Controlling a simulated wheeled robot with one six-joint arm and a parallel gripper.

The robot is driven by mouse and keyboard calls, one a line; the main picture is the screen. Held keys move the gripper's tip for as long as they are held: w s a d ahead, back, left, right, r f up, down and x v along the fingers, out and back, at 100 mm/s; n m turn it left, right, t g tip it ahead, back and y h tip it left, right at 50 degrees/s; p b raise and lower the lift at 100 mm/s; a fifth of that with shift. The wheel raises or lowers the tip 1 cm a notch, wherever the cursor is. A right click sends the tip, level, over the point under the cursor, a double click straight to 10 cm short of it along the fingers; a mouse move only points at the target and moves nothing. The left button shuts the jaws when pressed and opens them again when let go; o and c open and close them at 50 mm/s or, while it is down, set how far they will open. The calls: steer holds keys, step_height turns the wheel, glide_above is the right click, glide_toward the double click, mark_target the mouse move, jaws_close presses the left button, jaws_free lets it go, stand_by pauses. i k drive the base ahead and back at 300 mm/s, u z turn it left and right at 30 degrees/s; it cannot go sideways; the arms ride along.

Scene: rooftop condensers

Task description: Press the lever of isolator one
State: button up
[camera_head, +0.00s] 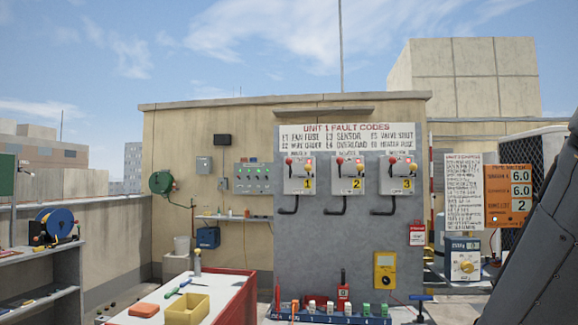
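Isolator one (300,180) is a pale grey box with a yellow "1" label, high on the left of a grey panel (330,245). A small red knob, which looks like its lever end (289,161), shows at its upper left. An amber-yellow spot shows at its upper right. A black bent pipe or handle (289,206) hangs below the box; I cannot tell which it is. My gripper is out of view. A dark part, likely my arm, fills the lower right edge, well apart from the isolator.
Similar isolators two (350,180) and three (402,180) stand to its right. A fault-code sign (347,139) is above. A rail (330,319) with numbered items crosses below.

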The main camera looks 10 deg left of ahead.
mark_target(288, 161)
steer(key=k, duration=0.6)
steer(key=u, duration=0.8)
steer(key=i, duration=0.7)
steer(key=u, duration=0.65)
steer(key=i, duration=1.35)
steer(key=z, duration=1.15)
steer(key=i, duration=0.3)
steer(key=z, duration=0.3)
